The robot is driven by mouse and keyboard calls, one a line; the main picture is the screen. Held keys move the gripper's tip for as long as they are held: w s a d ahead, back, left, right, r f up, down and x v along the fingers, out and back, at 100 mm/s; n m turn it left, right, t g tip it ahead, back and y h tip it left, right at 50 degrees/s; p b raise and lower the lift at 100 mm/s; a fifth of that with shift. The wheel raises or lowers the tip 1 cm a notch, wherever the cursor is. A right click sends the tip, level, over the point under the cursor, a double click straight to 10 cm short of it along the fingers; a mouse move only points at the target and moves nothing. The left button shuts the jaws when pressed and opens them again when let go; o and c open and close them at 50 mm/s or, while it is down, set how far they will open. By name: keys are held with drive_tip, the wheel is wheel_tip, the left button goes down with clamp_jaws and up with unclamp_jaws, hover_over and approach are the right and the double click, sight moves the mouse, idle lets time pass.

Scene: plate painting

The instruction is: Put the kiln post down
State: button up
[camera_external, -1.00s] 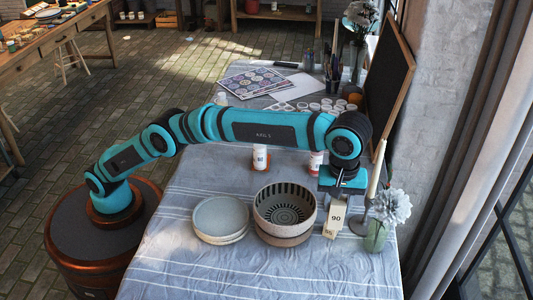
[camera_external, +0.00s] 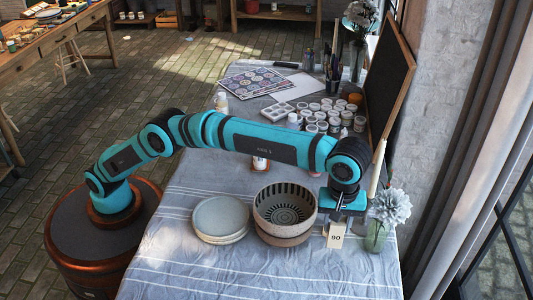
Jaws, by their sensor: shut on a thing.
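The kiln post (camera_external: 335,236) is a small cream block marked 90, standing upright to the right of the patterned bowl. My gripper (camera_external: 338,218) is above it, pointing down and shut on its upper part. The post's lower end is at or very close to the cloth-covered table (camera_external: 260,278); I cannot tell for sure whether it touches. The gripper hides the top of the post.
The striped bowl (camera_external: 285,200) and a stack of grey plates (camera_external: 220,213) are left of the post. A glass vase (camera_external: 376,236) with a white flower (camera_external: 390,206) is close on the right. A candle (camera_external: 377,168) rises behind. The front cloth is clear.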

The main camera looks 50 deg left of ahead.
drive_tip(key=shift+f, duration=5.3)
drive_tip(key=shift+f, duration=0.1)
drive_tip(key=o, duration=1.2)
drive_tip(key=shift+c, duration=0.2)
wheel_tip(320, 180, up, 12)
drive_tip(key=shift+r, duration=0.1)
